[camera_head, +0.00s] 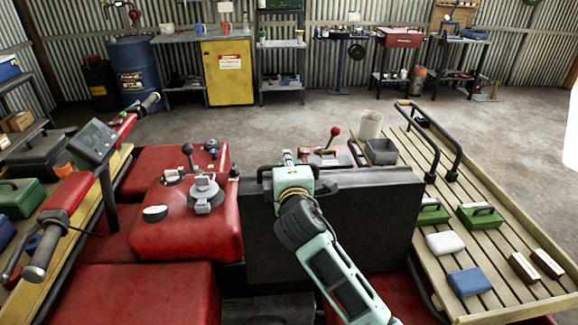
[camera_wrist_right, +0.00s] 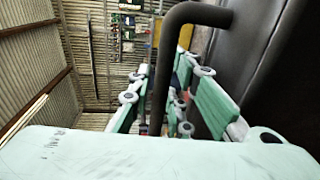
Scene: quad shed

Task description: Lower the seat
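The seat (camera_head: 350,235) is a black upright panel behind the red tank, standing on edge in the head view. It also shows as a dark surface at the right of the wrist view (camera_wrist_right: 280,60). A black bent handle (camera_wrist_right: 170,50) is fixed to it. My right gripper (camera_head: 288,158) is at the top left of the panel, partly hidden by its own wrist. In the wrist view its green fingers (camera_wrist_right: 168,95) are spread, with the handle bar passing between them and gaps visible. Contact cannot be told. My left gripper is not in view.
A red tank (camera_head: 185,225) with knobs is left of the panel. Handlebars and a display (camera_head: 92,140) stand further left. A slatted rack (camera_head: 500,250) with boxes and black rails (camera_head: 437,140) lies to the right. A red-knobbed lever (camera_head: 334,133) rises behind the panel.

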